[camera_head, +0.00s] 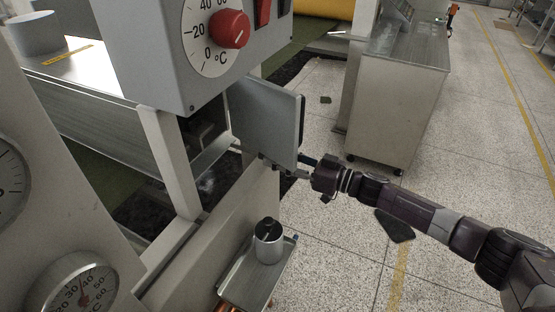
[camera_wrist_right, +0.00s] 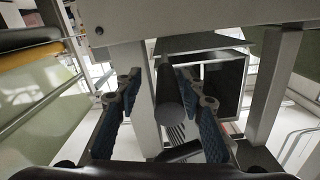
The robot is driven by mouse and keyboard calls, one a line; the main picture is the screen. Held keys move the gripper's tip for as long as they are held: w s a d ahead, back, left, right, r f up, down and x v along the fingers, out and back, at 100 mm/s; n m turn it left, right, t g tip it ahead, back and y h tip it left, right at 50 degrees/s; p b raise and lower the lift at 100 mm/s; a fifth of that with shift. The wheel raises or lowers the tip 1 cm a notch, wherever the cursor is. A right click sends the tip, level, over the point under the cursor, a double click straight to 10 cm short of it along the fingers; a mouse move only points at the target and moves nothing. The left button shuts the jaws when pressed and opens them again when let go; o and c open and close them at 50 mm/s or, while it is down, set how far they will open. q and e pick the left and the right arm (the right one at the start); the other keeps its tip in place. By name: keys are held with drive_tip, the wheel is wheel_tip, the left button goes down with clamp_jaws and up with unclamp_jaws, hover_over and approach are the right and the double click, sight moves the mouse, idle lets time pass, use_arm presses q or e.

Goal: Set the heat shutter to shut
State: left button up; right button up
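The heat shutter (camera_head: 262,118) is a flat grey panel below the control box. It stands swung out from the dark opening (camera_head: 205,130) to its left, so it is open. A dark handle (camera_head: 302,118) runs along its right edge. My right gripper (camera_head: 298,170) is at the panel's lower right corner. In the right wrist view, the blue-padded fingers (camera_wrist_right: 160,100) are spread, with a dark upright bar (camera_wrist_right: 169,95), apparently the handle, seen between them. Contact cannot be told. My left gripper is not in view.
The control box (camera_head: 165,75) with a red knob (camera_head: 229,29) hangs above the shutter. A metal cabinet (camera_head: 395,100) stands at the back right. Open floor lies around my right arm.

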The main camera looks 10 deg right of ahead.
drive_tip(key=shift+s+d, duration=0.1)
drive_tip(key=shift+s, duration=0.15)
drive_tip(key=v, duration=1.1)
drive_tip(key=shift+d, duration=0.3)
